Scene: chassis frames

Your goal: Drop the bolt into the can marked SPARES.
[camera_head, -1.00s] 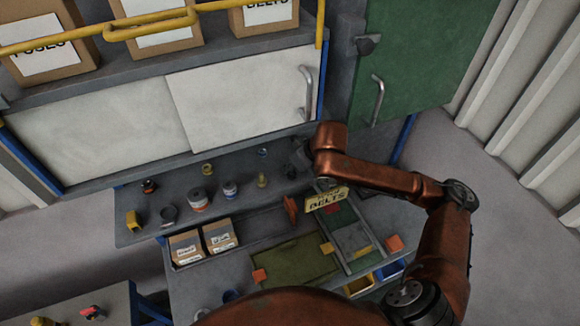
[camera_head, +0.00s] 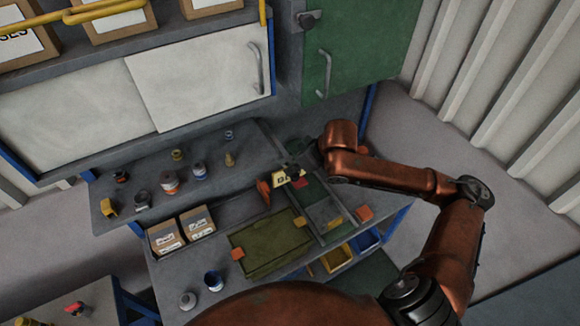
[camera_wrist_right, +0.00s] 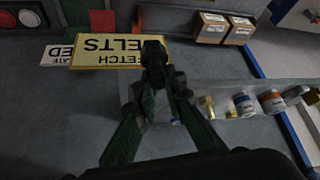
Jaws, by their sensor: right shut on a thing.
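My right gripper (camera_head: 291,170) is in front of the yellow BELTS sign in the head view. In the right wrist view its fingers (camera_wrist_right: 154,72) close on a small dark piece (camera_wrist_right: 153,50), which looks like the bolt; its outline blurs into the fingertips. Several small cans stand on the back shelf, among them a red-and-white can (camera_head: 170,183) and a blue-and-white can (camera_head: 200,171). The blue-and-white can shows in the wrist view (camera_wrist_right: 244,103), right of the gripper and apart from it. I cannot read SPARES on any can. My left gripper is out of view.
The yellow sign (camera_wrist_right: 105,52) lies just beyond the fingers. A green door (camera_head: 360,45) hangs behind my right arm.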

